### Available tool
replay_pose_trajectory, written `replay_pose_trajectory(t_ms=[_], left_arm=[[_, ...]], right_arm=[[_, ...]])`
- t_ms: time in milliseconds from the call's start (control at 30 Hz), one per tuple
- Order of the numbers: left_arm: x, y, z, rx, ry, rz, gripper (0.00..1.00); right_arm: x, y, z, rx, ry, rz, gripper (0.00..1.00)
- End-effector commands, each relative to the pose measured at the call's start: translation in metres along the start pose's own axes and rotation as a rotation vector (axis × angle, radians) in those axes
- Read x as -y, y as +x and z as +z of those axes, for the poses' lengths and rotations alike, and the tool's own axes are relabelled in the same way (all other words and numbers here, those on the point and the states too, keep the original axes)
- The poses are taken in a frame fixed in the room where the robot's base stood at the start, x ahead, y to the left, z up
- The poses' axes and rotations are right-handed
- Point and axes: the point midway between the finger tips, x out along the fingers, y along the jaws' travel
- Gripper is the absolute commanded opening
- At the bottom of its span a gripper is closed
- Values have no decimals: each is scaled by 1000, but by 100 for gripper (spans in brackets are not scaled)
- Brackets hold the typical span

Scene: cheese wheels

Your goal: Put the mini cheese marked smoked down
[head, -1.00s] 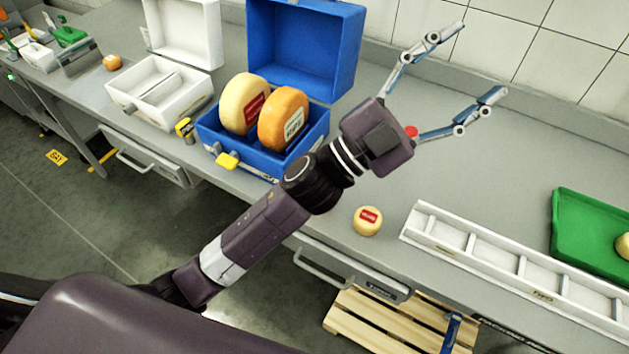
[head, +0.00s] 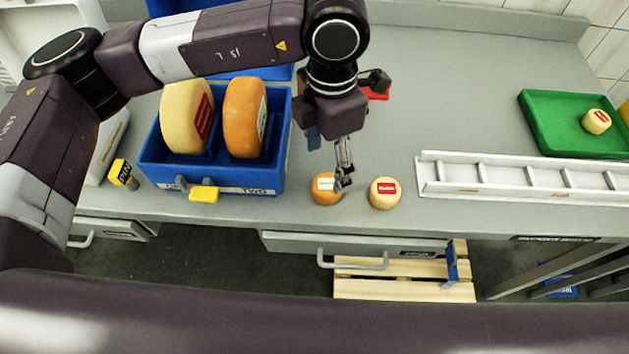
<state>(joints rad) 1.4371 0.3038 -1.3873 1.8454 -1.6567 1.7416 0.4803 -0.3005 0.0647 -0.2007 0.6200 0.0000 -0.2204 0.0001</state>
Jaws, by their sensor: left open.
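An orange mini cheese (head: 323,190) with a white label sits near the counter's front edge; its label is too small to read. My left gripper (head: 340,172) is above and beside it, pointing down and open. One finger reaches down at the cheese's right side and overlaps it in view; the other is mostly hidden, and I cannot tell whether either touches. A pale mini cheese (head: 383,193) with a red label stands just to the right, apart from the orange one. My right gripper is not in view.
A blue crate (head: 225,178) holding a pale and an orange large wheel stands left. A white divided rack (head: 520,190) lies right, with a green tray (head: 550,132) bearing a pale mini cheese behind it. A red object (head: 376,94) lies behind my gripper. The middle counter is clear.

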Motion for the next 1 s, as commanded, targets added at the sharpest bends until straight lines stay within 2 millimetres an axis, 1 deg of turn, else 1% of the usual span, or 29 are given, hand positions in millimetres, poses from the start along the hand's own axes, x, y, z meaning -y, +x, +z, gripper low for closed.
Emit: replay_pose_trajectory(t_ms=[233, 400, 500, 600, 833, 867, 1000], left_arm=[[0, 25, -2, -5, 0, 2, 64], [1, 47, -4, -6, -1, -1, 64], [1, 63, -3, -5, -2, -1, 64], [1, 72, -3, -3, 0, 0, 64], [1, 76, -3, -1, 1, 1, 64], [1, 76, -3, -1, 1, 1, 62], [1, 76, -2, -1, 1, 0, 47]], right_arm=[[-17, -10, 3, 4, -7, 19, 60], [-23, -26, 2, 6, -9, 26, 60], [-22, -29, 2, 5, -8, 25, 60], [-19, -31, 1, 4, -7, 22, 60], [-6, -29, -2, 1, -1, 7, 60], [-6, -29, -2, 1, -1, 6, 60], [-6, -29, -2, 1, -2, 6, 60]])
